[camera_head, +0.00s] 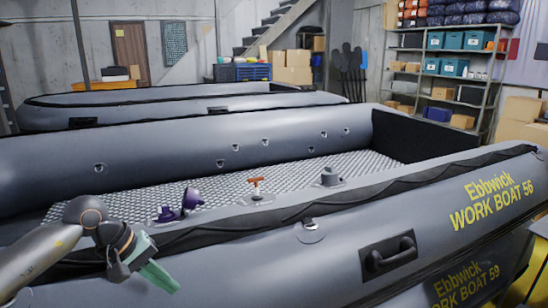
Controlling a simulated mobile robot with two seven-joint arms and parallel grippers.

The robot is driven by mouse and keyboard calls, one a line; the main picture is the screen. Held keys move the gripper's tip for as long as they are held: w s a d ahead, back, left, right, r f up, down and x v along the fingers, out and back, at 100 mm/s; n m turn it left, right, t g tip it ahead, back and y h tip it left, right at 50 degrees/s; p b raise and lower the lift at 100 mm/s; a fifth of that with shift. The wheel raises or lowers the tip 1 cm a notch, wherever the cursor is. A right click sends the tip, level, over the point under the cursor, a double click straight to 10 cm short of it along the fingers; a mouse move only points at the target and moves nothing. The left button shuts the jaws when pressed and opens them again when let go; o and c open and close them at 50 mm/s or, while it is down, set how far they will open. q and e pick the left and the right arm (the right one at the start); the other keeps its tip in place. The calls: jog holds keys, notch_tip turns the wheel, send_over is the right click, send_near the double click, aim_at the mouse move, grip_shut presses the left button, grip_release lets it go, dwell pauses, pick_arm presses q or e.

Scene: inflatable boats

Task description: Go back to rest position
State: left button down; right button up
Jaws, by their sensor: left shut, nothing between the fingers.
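My left arm comes in from the lower left. My left gripper (160,271), with green fingers, is shut and empty, in front of the near grey tube of the inflatable boat (330,255). It looks close to the tube, but I cannot tell whether it touches. The boat is marked "Ebbwick WORK BOAT 56". Inside it, past the near tube, are a purple fitting (190,200), an orange-brown T-handle (256,186) and a grey cylindrical fitting (329,176). My right gripper is not in view.
A black carry handle (390,254) stands out from the near tube. Another boat (180,108) lies behind, and part of one marked 59 (468,287) shows below. Shelves (450,70) with boxes stand at the back right. Stairs, cartons (292,66) and paddles (347,65) are at the back.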

pick_arm(q)
jog(key=s+d+f+n+t+h, duration=0.1)
jog(key=s+d+n+h, duration=0.2)
jog(key=d+n+h, duration=0.55)
jog(key=s+d+n+h, duration=0.3)
jog(key=d+n, duration=0.3)
jog(key=d, duration=0.6)
jog(key=s+a+f+n+t+y, duration=0.1)
jog(key=a+f+n+t+y, duration=0.3)
jog(key=n, duration=0.8)
jog(key=a+f+n+t+y, duration=0.1)
jog(key=f+n+t+y, duration=0.4)
jog(key=n, duration=0.6)
jog(key=s+a+f+n+t+y, duration=0.1)
jog(key=a+f+n+t, duration=0.15)
jog(key=f+n, duration=0.65)
jog(key=s+a+f+n+g+y, duration=0.4)
jog(key=s+f+n+g, duration=0.2)
jog(key=s+f+n, duration=0.6)
jog(key=s+n, duration=0.3)
jog(key=n, duration=0.1)
jog(key=shift+a, duration=0.2)
